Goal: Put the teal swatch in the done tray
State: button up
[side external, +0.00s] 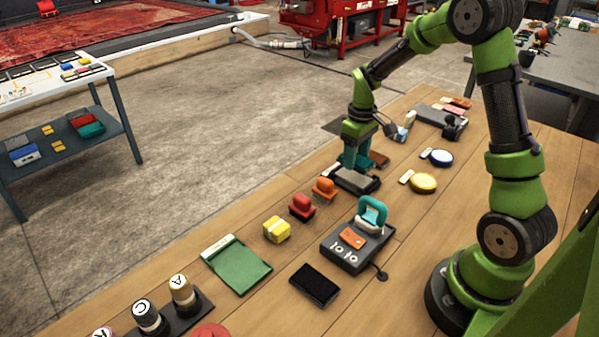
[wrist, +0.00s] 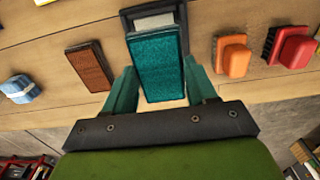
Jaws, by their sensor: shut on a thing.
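The teal swatch (wrist: 158,68) is a textured dark-teal rectangle. My gripper (side external: 355,158) is shut on it, with a finger on each side in the wrist view. In the side view the swatch is hard to tell from my teal fingers. A dark-rimmed grey tray with a white label strip (side external: 357,181) lies just below and in front of my gripper. In the wrist view this tray (wrist: 128,20) shows beyond the swatch, which hides part of it. I cannot read its label, so I cannot tell for certain that it is the done tray.
A brown swatch (wrist: 90,66) lies to one side of the tray, an orange brush (wrist: 231,60) and a red brush (wrist: 292,47) to the other. A blue block (wrist: 19,89) is farther off. A green labelled mat (side external: 238,266) and a grey device (side external: 357,245) stand nearer the camera.

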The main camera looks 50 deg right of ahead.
notch_tip(320, 180, up, 5)
jog(key=shift+f, duration=0.1)
jog(key=a, duration=0.3)
send_over(239, 266)
notch_tip(239, 266, down, 4)
jog(key=r, duration=0.1)
jog(key=shift+f, duration=3.15)
jog(key=shift+f, duration=0.45)
